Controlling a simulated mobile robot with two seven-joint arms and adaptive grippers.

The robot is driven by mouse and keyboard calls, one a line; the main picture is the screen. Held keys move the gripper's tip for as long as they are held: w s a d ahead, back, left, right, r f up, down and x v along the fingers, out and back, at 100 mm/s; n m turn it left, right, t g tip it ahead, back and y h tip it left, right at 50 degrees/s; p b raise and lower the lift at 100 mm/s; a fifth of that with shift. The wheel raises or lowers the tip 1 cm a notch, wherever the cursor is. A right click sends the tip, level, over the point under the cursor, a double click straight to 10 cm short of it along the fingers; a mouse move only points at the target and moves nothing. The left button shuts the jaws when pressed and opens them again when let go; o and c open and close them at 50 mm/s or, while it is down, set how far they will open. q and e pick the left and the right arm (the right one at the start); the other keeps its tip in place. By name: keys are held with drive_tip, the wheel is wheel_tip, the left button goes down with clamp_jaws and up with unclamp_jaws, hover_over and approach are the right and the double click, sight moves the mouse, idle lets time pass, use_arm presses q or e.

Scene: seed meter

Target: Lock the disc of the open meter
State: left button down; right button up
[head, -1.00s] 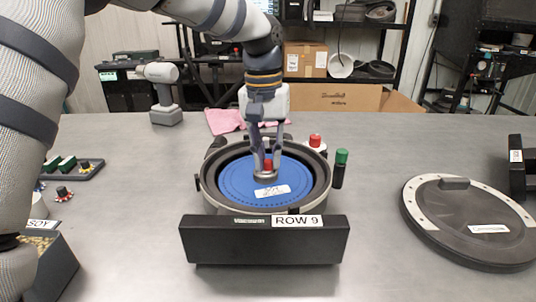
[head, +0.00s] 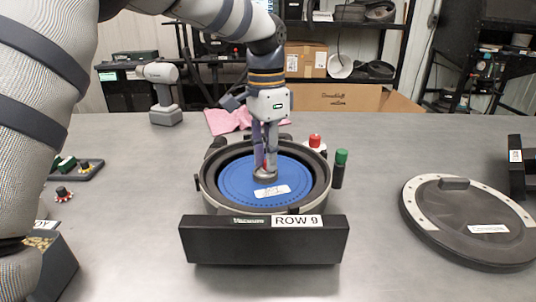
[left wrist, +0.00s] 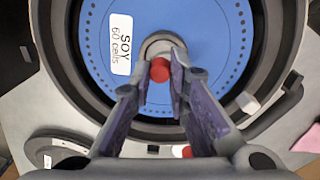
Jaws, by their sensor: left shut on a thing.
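The open meter (head: 325,195) stands mid-table behind a black block labelled ROW 9 (head: 265,243). Its blue disc (head: 235,185) lies inside the round housing, with a white label reading SOY 60 cells (left wrist: 121,45). A grey hub with a red-topped knob (left wrist: 160,70) is at the disc's centre. My left gripper (head: 265,170) points down over the hub and is shut on the red knob, one finger on each side. The fingers mostly hide the knob in the head view. My right gripper is not in view.
A round black lid (head: 455,215) lies at the right. A green-capped bottle (head: 340,168) and a red-topped item (head: 315,142) stand close behind the meter's right side. A drill (head: 164,95) and pink cloth (head: 228,120) are at the back. A small tray (head: 90,172) is at left.

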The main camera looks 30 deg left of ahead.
use_arm(q)
drive_tip(key=shift+m, duration=1.3)
drive_tip(key=c, duration=1.5)
unclamp_jaws()
drive_tip(key=r, duration=1.2)
drive_tip(key=shift+w+a, duration=0.15)
drive_tip(key=shift+w, duration=0.1)
